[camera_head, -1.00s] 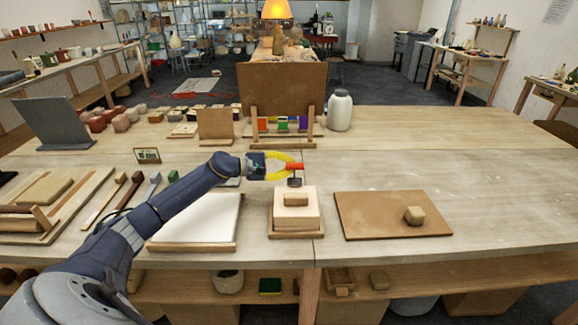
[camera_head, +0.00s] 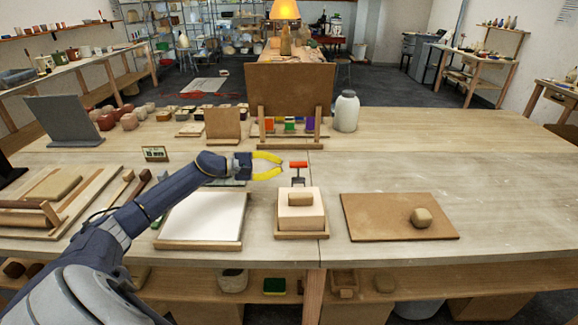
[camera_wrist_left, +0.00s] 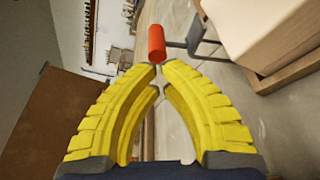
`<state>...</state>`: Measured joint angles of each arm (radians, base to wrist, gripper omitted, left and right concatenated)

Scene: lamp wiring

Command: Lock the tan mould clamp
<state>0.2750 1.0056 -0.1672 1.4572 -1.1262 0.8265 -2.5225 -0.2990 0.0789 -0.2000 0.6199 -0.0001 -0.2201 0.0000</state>
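The tan mould (camera_head: 300,217) is a pale block with a brown piece on top, on a wooden base on the table. Behind it stands the clamp's dark lever (camera_head: 298,176), with a red handle (camera_head: 298,164) at its top. The handle also shows in the left wrist view (camera_wrist_left: 156,43), just beyond the fingertips. My left gripper (camera_head: 282,165) has yellow fingers with a gap between the tips in the head view. It is empty, left of the handle and apart from it. I cannot tell whether the clamp is locked. My right gripper is out of view.
A white slab on a board (camera_head: 203,216) lies left of the mould, below my left arm. A brown board (camera_head: 385,222) with a clay lump (camera_head: 421,217) lies to the right. An upright brown panel (camera_head: 290,88) and a white jar (camera_head: 346,111) stand behind. The table's right side is clear.

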